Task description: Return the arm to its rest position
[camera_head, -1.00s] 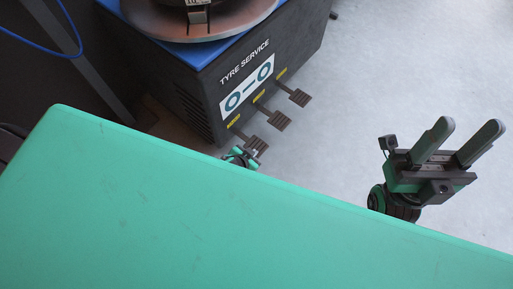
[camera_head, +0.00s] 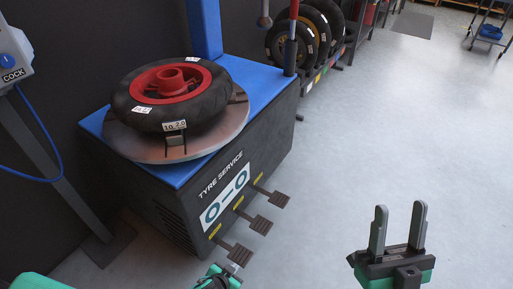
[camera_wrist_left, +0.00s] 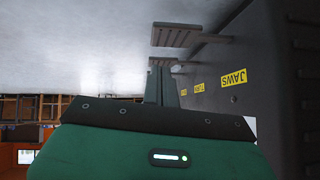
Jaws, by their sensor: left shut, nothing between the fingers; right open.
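My left gripper (camera_head: 232,268) shows only in part at the bottom edge of the head view, just in front of the tyre machine's pedals. In the left wrist view its fingers (camera_wrist_left: 161,72) are together with nothing between them, pointing toward a dark pedal (camera_wrist_left: 177,36). Whether they touch any pedal cannot be told. My right gripper (camera_head: 399,230) stands upright at the lower right of the head view. Its two grey fingers are apart and empty, over bare floor. Most of both arms is out of view.
The tyre machine (camera_head: 160,205) stands at left, with a tyre on a red rim (camera_head: 172,88) on its turntable. Its pedals (camera_head: 261,225) jut out over the floor. A tyre rack (camera_head: 318,72) and a blue-binned trolley (camera_head: 490,32) stand behind. The floor (camera_head: 400,120) at right is clear.

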